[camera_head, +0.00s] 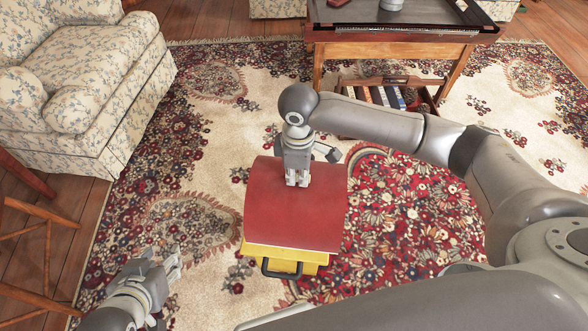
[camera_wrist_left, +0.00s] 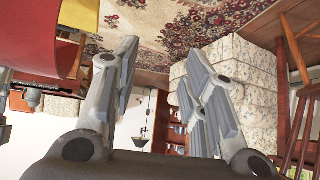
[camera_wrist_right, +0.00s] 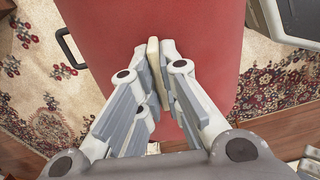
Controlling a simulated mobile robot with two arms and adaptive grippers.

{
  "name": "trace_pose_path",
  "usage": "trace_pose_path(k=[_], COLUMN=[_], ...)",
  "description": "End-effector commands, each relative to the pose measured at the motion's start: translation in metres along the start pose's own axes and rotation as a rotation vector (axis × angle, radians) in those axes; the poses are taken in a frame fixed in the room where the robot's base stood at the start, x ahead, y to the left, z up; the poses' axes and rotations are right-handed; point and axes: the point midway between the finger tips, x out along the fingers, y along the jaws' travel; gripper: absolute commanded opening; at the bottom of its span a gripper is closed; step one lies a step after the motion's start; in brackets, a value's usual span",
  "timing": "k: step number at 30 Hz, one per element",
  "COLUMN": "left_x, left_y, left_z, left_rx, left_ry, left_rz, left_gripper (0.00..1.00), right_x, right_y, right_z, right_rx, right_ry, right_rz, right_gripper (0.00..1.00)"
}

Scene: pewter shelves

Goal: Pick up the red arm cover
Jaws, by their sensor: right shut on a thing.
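The red arm cover (camera_head: 295,215) is a broad, curved red panel in the middle of the head view. It lies over a yellow box-like thing (camera_head: 290,253), whose front edge and black handle (camera_head: 282,270) show below it. I cannot tell whether the two touch. My right gripper (camera_head: 297,182) points down at the cover's far part. In the right wrist view its fingers (camera_wrist_right: 155,55) are shut on a thin beige upright piece (camera_wrist_right: 153,62) on the cover (camera_wrist_right: 200,35). My left gripper (camera_head: 174,262) is open and empty at the lower left, apart from the cover.
A floral armchair (camera_head: 90,85) stands at the upper left. A wooden table (camera_head: 400,35) stands at the back, with a crate of books (camera_head: 385,95) beneath. A wooden chair (camera_head: 35,235) is at the left edge. The patterned rug (camera_head: 215,120) has free room around the cover.

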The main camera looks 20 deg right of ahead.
Motion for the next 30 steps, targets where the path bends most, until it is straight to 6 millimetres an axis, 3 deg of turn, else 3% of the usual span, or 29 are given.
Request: trace_pose_path(k=[6, 11, 19, 30], left_x=[-0.021, -0.040, -0.050, -0.050], left_y=[-0.007, -0.010, -0.010, -0.010], left_z=[0.053, 0.086, 0.079, 0.077], left_rx=[-0.007, -0.013, -0.013, -0.013], left_ry=[-0.265, -0.427, -0.434, -0.433], left_rz=[-0.015, -0.022, -0.022, -0.022], left_gripper=[0.40, 0.40, 0.40, 0.40], right_x=[-0.015, -0.022, -0.037, -0.039], right_y=[-0.026, -0.041, -0.072, -0.079], right_z=[0.014, 0.022, 0.038, 0.042], right_rx=[-0.001, -0.001, -0.001, 0.000], right_ry=[0.000, 0.000, 0.001, 0.001], right_rz=[-0.002, -0.001, 0.000, 0.000], right_gripper=[0.00, 0.00, 0.00, 0.00])
